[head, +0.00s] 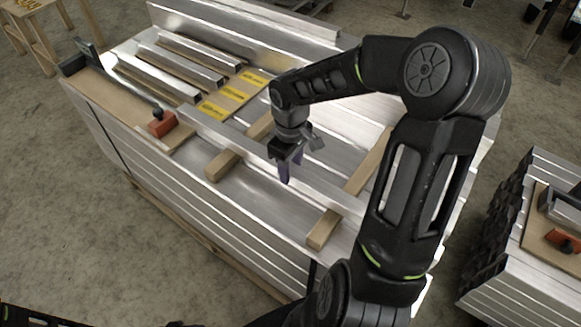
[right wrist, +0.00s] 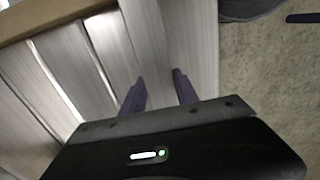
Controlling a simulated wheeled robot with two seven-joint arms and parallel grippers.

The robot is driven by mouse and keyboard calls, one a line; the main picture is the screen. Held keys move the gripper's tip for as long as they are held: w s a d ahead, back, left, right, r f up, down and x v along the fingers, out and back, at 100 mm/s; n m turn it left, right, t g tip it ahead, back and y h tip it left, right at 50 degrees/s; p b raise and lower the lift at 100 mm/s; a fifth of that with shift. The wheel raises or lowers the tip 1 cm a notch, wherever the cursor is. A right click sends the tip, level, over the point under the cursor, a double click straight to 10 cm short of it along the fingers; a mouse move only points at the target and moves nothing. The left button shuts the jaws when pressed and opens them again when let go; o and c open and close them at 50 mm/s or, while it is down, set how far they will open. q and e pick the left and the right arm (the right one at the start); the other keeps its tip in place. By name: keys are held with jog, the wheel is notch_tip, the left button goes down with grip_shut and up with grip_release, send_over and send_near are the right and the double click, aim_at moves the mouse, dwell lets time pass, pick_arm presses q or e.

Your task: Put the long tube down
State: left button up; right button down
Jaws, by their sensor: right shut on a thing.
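The wrist body hides the near part of the bar. I cannot tell whether the tube touches the bearers. My left gripper is not in view.
One wooden bearer (head: 222,165) lies left of the gripper, another (head: 325,229) right. Shorter metal profiles (head: 190,62) and yellow labels (head: 228,95) lie at the upper left, near a clamp with an orange part (head: 162,123). Another stack (head: 520,285) stands at the right.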

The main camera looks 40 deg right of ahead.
aim_at(291, 168)
jog(key=shift+f+b, duration=0.3)
jog(key=shift+f, duration=0.05)
jog(key=shift+f, duration=0.2)
jog(key=c, duration=0.9)
grip_release()
jog(key=shift+r+p, duration=0.3)
jog(key=shift+r, duration=0.2)
notch_tip(291, 168, up, 12)
jog(key=shift+r+p, duration=0.1)
jog(key=shift+p, duration=0.65)
